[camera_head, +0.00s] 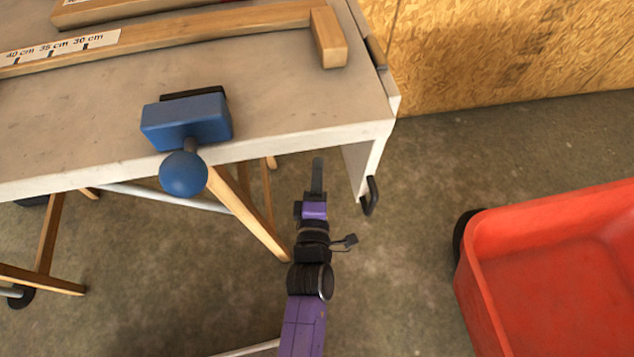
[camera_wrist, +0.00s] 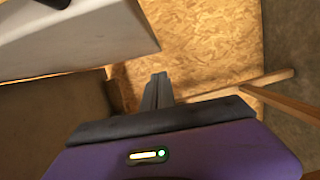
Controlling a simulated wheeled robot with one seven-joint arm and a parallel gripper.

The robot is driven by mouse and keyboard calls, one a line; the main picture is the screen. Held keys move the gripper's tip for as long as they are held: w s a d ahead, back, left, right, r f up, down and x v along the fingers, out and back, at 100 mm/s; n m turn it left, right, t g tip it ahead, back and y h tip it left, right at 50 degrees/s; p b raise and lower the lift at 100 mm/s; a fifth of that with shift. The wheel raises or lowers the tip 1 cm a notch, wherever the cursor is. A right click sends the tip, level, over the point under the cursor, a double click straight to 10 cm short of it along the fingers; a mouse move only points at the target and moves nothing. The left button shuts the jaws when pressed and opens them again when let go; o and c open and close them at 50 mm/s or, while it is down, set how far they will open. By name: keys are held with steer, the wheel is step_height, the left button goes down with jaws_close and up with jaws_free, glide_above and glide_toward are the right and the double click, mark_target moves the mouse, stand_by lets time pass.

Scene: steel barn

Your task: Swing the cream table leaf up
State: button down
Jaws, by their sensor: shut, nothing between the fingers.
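The cream table leaf (camera_head: 374,163) hangs down from the right end of the table (camera_head: 270,110) in the head view. A black handle (camera_head: 370,196) is on its lower outer side. My gripper (camera_head: 318,172) is shut and empty. It appears just left of the hanging leaf, by the table's front edge, with a visible gap to the leaf in the picture. In the wrist view its closed fingers (camera_wrist: 158,91) point toward the chipboard wall. A pale panel fills the top left there; I cannot tell whether it is the leaf or the tabletop.
A blue vise (camera_head: 187,120) with a round knob juts over the table's front edge. A wooden rule (camera_head: 200,32) lies on top. A red cart (camera_head: 545,270) stands at the right. Wooden legs (camera_head: 245,212) stand below the table. Concrete floor is clear between table and cart.

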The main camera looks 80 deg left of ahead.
steer(key=shift+w+a+p, duration=0.2)
steer(key=shift+w+p, duration=0.15)
steer(key=shift+w, duration=0.4)
steer(key=shift+w+a+p, duration=0.25)
steer(key=shift+w+p, duration=0.1)
steer(key=shift+w, duration=0.4)
steer(key=shift+w+a+p, duration=0.2)
steer(key=shift+w+p, duration=0.15)
steer(key=shift+w, duration=0.4)
steer(key=w+r+n+b, duration=0.1)
steer(key=w+n+b, duration=0.2)
steer(key=w, duration=0.5)
steer(key=w+d+r+n+y+b, duration=0.1)
steer(key=w+r+n+b, duration=0.1)
steer(key=w, duration=0.6)
steer(key=shift+w+d+n+b, duration=0.2)
steer(key=shift+w+n+b, duration=0.1)
steer(key=shift+n+b, duration=0.3)
